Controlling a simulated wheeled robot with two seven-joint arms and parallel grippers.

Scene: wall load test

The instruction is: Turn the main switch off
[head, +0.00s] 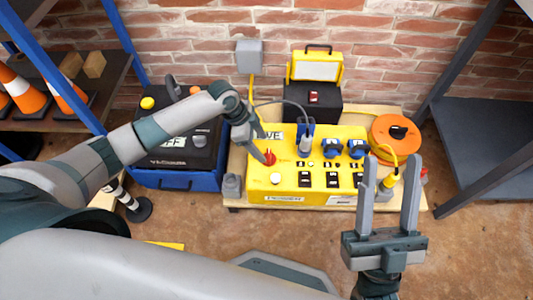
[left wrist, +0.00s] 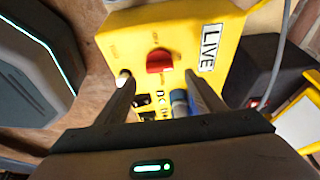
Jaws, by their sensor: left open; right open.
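A yellow panel box (head: 330,188) marked LIVE stands on a wooden pallet. A red rotary knob (head: 269,157) is at the left of its top face, and I take it to be the main switch. In the left wrist view the red knob (left wrist: 159,61) sits beyond and between my fingers, below lettering too small to read. My left gripper (head: 260,146) is open, right over the knob in the head view; I cannot tell whether it touches. The left wrist view shows the open fingers (left wrist: 155,85) with nothing held. My right gripper (head: 390,185) is open, empty and upright at the front right.
Blue sockets (head: 332,148), a blue plug with a grey cable and black switches (head: 305,179) share the panel. An orange cable reel (head: 394,135) is to the right. A black case (head: 180,150) in a blue tray is left. Shelving flanks both sides; a brick wall is behind.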

